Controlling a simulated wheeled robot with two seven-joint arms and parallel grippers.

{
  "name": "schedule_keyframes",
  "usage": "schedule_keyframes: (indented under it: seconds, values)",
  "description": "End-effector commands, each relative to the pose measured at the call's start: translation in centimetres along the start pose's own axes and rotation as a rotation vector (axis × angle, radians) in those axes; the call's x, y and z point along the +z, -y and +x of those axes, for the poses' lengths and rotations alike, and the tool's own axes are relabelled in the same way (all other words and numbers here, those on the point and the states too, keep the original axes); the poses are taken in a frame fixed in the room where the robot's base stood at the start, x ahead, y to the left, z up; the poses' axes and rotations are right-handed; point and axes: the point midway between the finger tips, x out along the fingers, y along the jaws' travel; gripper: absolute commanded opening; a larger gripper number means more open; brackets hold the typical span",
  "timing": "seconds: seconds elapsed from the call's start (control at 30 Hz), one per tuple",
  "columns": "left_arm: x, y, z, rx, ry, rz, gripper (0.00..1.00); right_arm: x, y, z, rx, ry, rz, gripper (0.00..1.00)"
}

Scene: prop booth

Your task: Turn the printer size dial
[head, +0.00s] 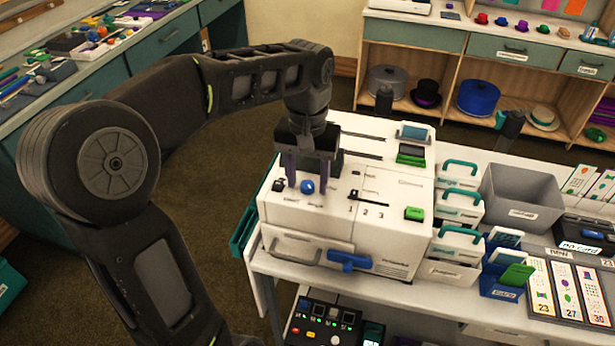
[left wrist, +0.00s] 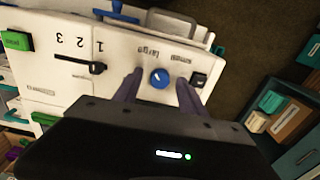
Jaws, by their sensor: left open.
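The white printer (head: 385,215) stands on the white table. Its size dial is a round blue knob (head: 307,186) on the top panel, near the left front. In the left wrist view the blue knob (left wrist: 160,77) has a pale pointer mark and sits below the labels "large" and "small". My left gripper (head: 308,180) points down over the panel. In the left wrist view its two purple fingers (left wrist: 158,88) are open, one on each side of the knob, with gaps showing. I cannot tell how far down they reach. My right gripper is not in view.
A black switch (head: 279,185) is beside the dial. A slider (head: 370,197) marked 1, 2, 3 and a green button (head: 414,213) are to its right. A blue handle (head: 349,261) sticks out in front. Small drawers and a grey bin (head: 520,200) stand to the right.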

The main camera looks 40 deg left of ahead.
Motion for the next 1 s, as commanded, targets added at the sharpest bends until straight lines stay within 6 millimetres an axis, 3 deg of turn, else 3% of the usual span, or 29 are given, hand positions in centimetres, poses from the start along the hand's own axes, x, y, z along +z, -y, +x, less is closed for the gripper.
schedule_keyframes:
  seconds: [0.27, 0.47, 0.6, 0.7, 1.0]
  values:
    - [0.0, 0.0, -0.4, 0.000, 0.000, 0.001, 0.49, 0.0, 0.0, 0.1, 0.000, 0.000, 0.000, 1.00]
    - [-0.1, 0.0, -2.9, 0.000, -0.003, 0.001, 0.49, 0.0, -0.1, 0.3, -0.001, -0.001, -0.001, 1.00]
    - [-0.1, 0.0, -6.0, 0.000, -0.002, 0.001, 0.49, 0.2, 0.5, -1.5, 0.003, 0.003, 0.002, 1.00]
    - [0.0, 0.0, -7.2, 0.000, 0.000, 0.001, 0.49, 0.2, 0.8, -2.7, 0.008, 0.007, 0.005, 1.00]
    - [0.0, 0.0, -7.8, 0.000, 0.001, 0.000, 0.49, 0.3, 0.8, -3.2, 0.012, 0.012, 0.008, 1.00]
